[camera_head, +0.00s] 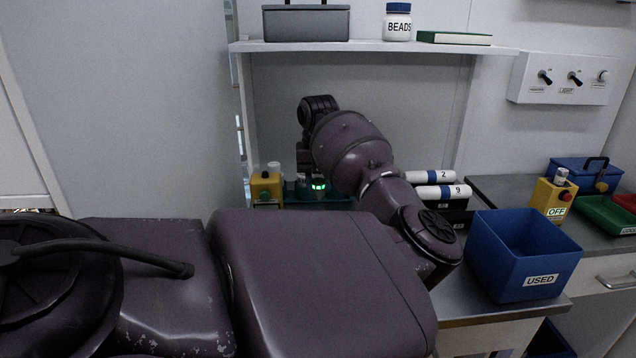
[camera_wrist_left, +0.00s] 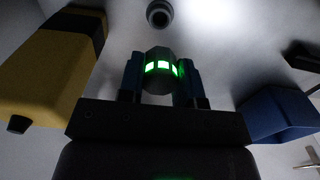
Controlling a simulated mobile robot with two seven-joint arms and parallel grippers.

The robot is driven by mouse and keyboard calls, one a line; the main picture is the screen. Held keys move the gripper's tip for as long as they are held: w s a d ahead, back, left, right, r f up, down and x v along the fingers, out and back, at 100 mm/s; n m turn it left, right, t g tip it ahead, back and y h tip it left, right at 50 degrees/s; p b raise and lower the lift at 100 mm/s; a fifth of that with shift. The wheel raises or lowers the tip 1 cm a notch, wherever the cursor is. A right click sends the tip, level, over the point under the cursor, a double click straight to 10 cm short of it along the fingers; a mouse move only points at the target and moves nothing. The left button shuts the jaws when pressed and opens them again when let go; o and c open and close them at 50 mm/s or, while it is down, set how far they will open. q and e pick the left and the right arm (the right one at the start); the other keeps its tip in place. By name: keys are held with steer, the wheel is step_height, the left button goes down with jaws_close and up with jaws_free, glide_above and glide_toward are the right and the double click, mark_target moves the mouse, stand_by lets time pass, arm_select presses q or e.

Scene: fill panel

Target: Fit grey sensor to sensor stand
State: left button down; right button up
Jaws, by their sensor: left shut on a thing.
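My left gripper (camera_wrist_left: 161,82) is shut on the grey sensor (camera_wrist_left: 160,56), with a blue finger on each side of it. The sensor shows lit green windows in the left wrist view. In the head view its green light (camera_head: 318,187) glows under my left wrist, at the back of the bench below the shelf. My forearm hides much of the area there. A dark teal piece (camera_head: 334,197) shows around the light; I cannot tell whether it is the sensor stand. A dark round fitting (camera_wrist_left: 160,13) is ahead of the sensor in the wrist view, apart from it. My right gripper is not in view.
A yellow box (camera_head: 266,189) stands just left of the sensor. White rolls (camera_head: 432,177) lie right of my forearm. A blue USED bin (camera_head: 525,255) stands at the bench's front. The shelf (camera_head: 380,46) hangs above, holding a grey case, a BEADS jar and a green book.

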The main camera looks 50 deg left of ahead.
mark_target(318, 198)
arm_select(q)
steer(key=shift+r, duration=0.3)
steer(key=shift+f, duration=1.4)
steer(key=shift+f+b, duration=0.5)
steer(key=shift+f, duration=1.15)
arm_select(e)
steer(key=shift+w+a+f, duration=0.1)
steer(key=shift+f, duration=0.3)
arm_select(q)
steer(key=shift+p, duration=0.55)
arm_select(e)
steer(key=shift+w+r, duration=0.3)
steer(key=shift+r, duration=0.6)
arm_select(q)
steer(key=shift+f+b, duration=0.35)
steer(key=shift+f, duration=1.1)
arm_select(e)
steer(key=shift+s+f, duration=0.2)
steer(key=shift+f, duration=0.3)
